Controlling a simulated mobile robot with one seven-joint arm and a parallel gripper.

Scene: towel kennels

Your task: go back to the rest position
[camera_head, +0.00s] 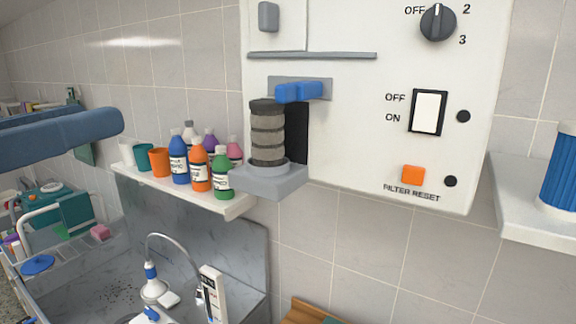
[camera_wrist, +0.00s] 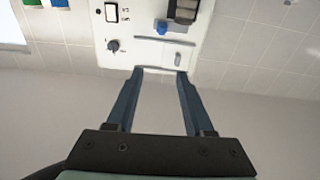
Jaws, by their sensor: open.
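My gripper (camera_wrist: 159,72) shows in the wrist view with its two blue-grey fingers apart and nothing between them. The white control panel (camera_head: 355,120) is on the tiled wall in the head view. It also shows upside down beyond the fingertips in the wrist view (camera_wrist: 150,45). A ribbed grey filter cartridge (camera_head: 268,138) stands upright in a grey holder (camera_head: 270,180) at the panel's left side, below a blue lever (camera_head: 299,92). The panel carries a black knob (camera_head: 438,22), a white rocker switch (camera_head: 427,113) and an orange button (camera_head: 413,174).
A shelf (camera_head: 237,208) left of the panel holds several bottles (camera_head: 199,165) and cups. Below is a grey sink (camera_head: 100,270) with a hose. A white shelf (camera_head: 530,215) at right holds a blue ribbed cylinder (camera_head: 563,170).

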